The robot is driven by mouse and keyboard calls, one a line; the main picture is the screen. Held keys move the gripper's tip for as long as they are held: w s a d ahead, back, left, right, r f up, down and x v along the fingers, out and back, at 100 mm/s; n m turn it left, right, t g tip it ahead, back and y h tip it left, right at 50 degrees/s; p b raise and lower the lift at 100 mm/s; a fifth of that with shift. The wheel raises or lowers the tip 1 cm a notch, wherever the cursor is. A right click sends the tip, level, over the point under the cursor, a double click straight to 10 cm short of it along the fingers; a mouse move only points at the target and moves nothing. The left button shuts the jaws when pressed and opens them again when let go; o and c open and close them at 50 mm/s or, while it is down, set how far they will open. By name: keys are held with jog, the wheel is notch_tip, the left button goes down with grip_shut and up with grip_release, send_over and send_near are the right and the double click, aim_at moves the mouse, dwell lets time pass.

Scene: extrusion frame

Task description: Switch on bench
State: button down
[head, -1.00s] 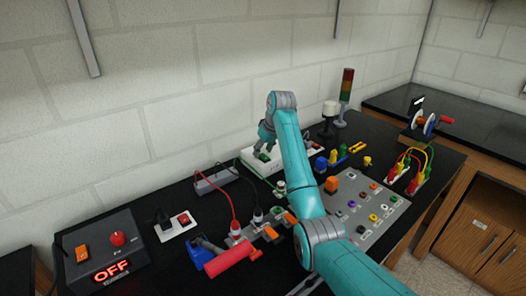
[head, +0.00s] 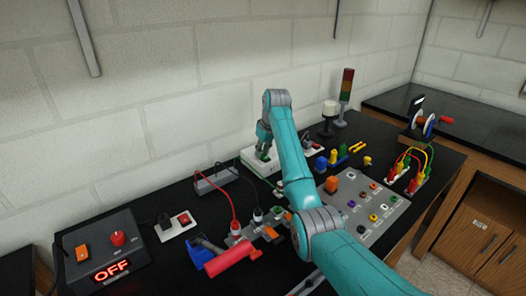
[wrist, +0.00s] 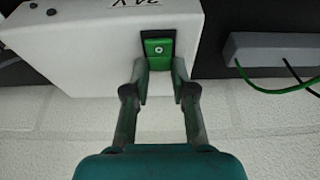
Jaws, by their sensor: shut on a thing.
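A white box (wrist: 85,45) with a partly visible "24 V" marking carries a green rocker switch (wrist: 158,48) with a small white mark. In the head view the white box (head: 250,166) stands at the back of the bench, near the wall. My gripper (wrist: 160,76) is at the switch, with one finger on each side of its near end, shut on it. In the head view my gripper (head: 265,152) points down at the box, and my arm hides part of it. A black unit (head: 102,248) at the front left shows a red "OFF" display.
A grey power strip (head: 216,180) lies left of the white box; it also shows in the wrist view (wrist: 275,45). A white plate with a red switch (head: 177,225), a red-handled tool (head: 232,258) and a grey button panel (head: 362,205) lie nearer. A signal tower (head: 346,90) stands behind.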

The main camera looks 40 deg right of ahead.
aim_at(263, 155)
jog(key=shift+w+f+g, duration=0.1)
jog(key=shift+w+g, duration=0.2)
jog(key=shift+g, duration=0.7)
jog(key=c, duration=1)
grip_release()
jog(key=shift+o, duration=0.2)
jog(key=r, duration=0.7)
jog(key=shift+s+r, duration=0.2)
jog(key=shift+s, duration=0.15)
jog(key=shift+s, duration=0.1)
